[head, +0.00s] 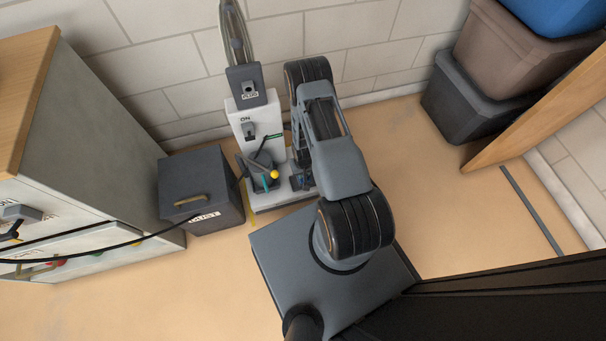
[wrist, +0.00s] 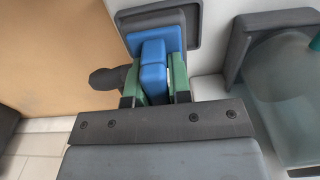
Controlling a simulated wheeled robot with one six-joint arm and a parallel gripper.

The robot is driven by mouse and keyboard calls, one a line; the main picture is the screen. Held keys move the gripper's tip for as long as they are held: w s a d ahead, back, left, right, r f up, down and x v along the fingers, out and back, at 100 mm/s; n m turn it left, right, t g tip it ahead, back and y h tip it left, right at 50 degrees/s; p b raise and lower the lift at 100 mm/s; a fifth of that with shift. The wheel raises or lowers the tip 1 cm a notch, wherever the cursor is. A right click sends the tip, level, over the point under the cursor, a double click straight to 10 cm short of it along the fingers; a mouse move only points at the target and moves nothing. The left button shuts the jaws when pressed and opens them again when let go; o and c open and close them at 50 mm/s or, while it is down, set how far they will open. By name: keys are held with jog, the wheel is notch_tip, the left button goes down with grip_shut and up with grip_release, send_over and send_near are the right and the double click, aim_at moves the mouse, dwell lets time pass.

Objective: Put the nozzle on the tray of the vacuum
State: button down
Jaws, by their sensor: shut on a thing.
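The vacuum (head: 243,122) is a tall white unit with an ON switch, standing against the wall in the head view. My gripper (head: 299,183) is low at its right side, partly hidden by my arm. In the wrist view my gripper (wrist: 153,88) has green fingers shut on a blue block, seemingly the grip of the nozzle (wrist: 153,58). A dark rounded part sticks out to its left. A dark grey rimmed tray (wrist: 190,38) lies just beyond the blue part; whether they touch is unclear. The nozzle is mostly hidden in the head view.
A dark DUST bin (head: 200,175) stands left of the vacuum, by a cabinet (head: 95,150). A black cable crosses the cabinet front. Stacked bins (head: 480,100) stand at the back right. A dark fitting with a yellow ball (head: 274,175) is beside my gripper.

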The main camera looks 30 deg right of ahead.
jog(key=f+b, duration=0.3)
jog(key=shift+w+d+f, duration=0.15)
jog(key=shift+w, duration=0.1)
jog(key=shift+f+b, duration=0.25)
jog(key=shift+b, duration=0.1)
jog(key=shift+r, duration=0.1)
jog(key=shift+f+b, duration=0.6)
jog(key=shift+f, duration=0.05)
jog(key=c, duration=1.1)
grip_release()
jog(key=shift+o, duration=0.2)
notch_tip(320, 180, up, 13)
jog(key=p, duration=0.7)
jog(key=shift+r, duration=0.15)
